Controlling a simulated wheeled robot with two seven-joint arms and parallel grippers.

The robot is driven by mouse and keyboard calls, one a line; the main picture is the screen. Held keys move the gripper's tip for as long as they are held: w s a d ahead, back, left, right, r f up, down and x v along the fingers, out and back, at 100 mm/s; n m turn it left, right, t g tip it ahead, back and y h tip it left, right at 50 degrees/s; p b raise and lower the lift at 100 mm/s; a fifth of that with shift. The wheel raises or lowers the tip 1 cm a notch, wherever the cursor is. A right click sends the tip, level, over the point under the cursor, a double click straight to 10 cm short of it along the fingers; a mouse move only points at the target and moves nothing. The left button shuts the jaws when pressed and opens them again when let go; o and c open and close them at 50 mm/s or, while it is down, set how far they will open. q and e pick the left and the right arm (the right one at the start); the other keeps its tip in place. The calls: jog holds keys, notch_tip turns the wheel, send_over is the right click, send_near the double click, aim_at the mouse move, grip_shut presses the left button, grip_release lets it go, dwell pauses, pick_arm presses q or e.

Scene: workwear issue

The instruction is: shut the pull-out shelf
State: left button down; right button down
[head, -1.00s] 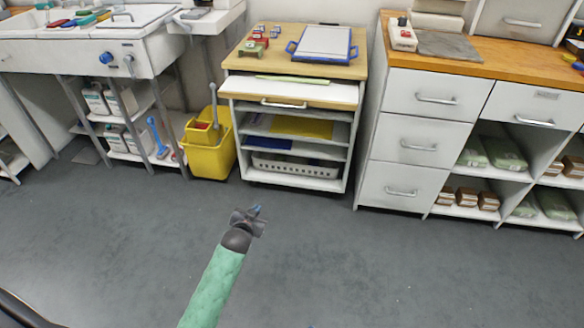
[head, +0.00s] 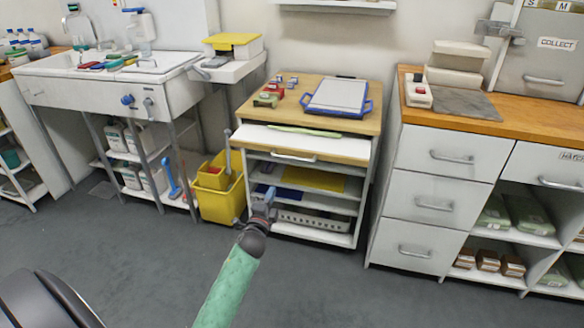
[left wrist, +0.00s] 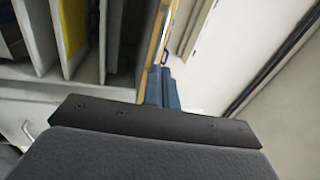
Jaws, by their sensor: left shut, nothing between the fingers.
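The pull-out shelf (head: 335,149) is a white board in the wooden-topped trolley (head: 364,95), just under its top. It sticks out at the front, with a silver bar handle (head: 294,156) on its front edge. A long green item (head: 303,130) lies on it. My left gripper (head: 265,198) is shut and empty, in front of the trolley's lower shelves and below the handle in the head view. In the left wrist view its blue fingers (left wrist: 163,88) show beside the trolley's tilted shelves. My right gripper is not in view.
A white drawer cabinet (head: 430,205) stands close on the right. The lower shelves hold a grey basket (head: 315,222). The grey floor in front is clear.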

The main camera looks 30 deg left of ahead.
pick_arm(q)
jog(key=p+x, duration=0.1)
jog(key=x, duration=1.3)
jog(key=shift+m, duration=0.3)
